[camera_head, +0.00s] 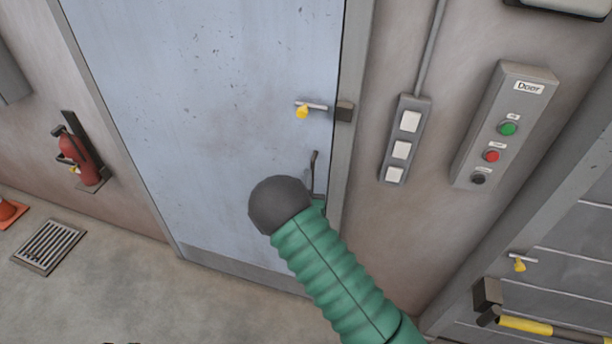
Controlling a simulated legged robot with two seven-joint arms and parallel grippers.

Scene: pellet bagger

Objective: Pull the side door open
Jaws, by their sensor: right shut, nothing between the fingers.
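The side door (215,95) is a scuffed pale blue panel in a grey frame, and it looks closed. A small metal latch with a yellow tab (303,110) sits near its right edge. Below it, a dark upright handle (314,172) shows, its lower part partly hidden by my arm. My right arm comes in from the bottom right in a ribbed green sleeve with a dark rounded end (279,205) in front of the door. My right gripper is shut and empty near the handle, its fingers largely hidden; contact cannot be told. My left gripper is not in view.
Right of the door are a switch strip (405,140) and a "Door" button panel (503,125). A slatted grey panel (575,250) and a yellow bar (527,326) stand lower right. A fire extinguisher (80,158), floor grate (49,246) and cone (8,211) are left. Floor before the door looks clear.

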